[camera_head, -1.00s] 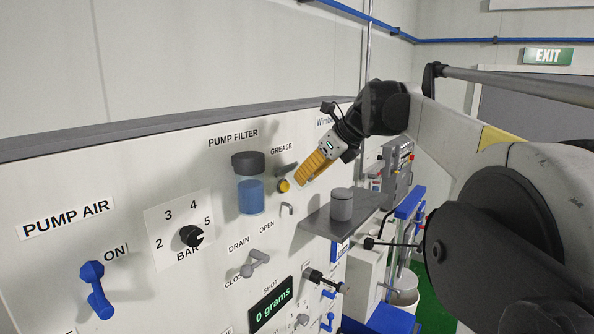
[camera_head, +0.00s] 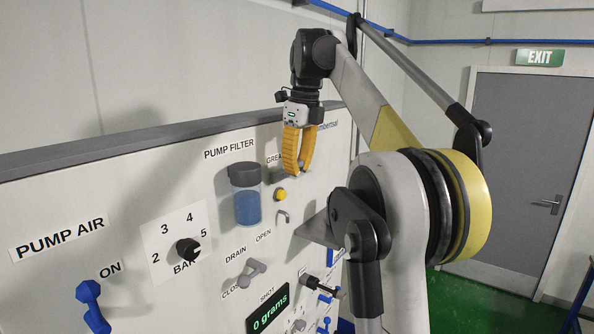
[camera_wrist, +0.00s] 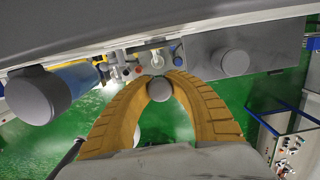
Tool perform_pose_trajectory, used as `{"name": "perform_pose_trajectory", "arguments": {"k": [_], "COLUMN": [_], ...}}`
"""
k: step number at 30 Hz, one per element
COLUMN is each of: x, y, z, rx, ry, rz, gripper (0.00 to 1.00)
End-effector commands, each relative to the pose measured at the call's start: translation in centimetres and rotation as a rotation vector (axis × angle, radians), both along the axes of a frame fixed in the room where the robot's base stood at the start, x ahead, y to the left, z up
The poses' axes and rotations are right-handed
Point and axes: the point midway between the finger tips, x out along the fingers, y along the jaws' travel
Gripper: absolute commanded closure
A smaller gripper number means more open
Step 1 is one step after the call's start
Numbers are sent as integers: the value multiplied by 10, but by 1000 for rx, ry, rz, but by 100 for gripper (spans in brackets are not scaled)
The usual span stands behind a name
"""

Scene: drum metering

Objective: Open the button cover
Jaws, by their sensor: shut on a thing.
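The yellow button (camera_head: 279,195) shows uncovered on the white panel below the GREASE label. The grey button cover is above it, mostly hidden behind my fingers in the head view. My gripper (camera_head: 292,168) points down in front of the panel, its yellow fingers over part of the GREASE label. In the wrist view my gripper's curved fingers (camera_wrist: 158,80) close around a small grey rounded piece, which looks like the end of the button cover (camera_wrist: 160,90). Their tips nearly meet beyond it.
The pump filter (camera_head: 246,196) with blue liquid is just left of my gripper. A small hook (camera_head: 283,217) and the drain lever (camera_head: 252,272) sit below. A grey shelf (camera_head: 318,228) juts out at lower right, partly hidden by my arm.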

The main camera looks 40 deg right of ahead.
Motion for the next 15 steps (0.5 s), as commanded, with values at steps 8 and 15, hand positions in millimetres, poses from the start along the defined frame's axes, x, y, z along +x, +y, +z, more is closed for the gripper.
{"name": "perform_pose_trajectory", "arguments": {"k": [8,15], "x": [0,0], "y": [0,0], "z": [2,2], "rx": [-4,-3], "ry": [8,8], "rz": [-1,-1], "gripper": [100,66]}}
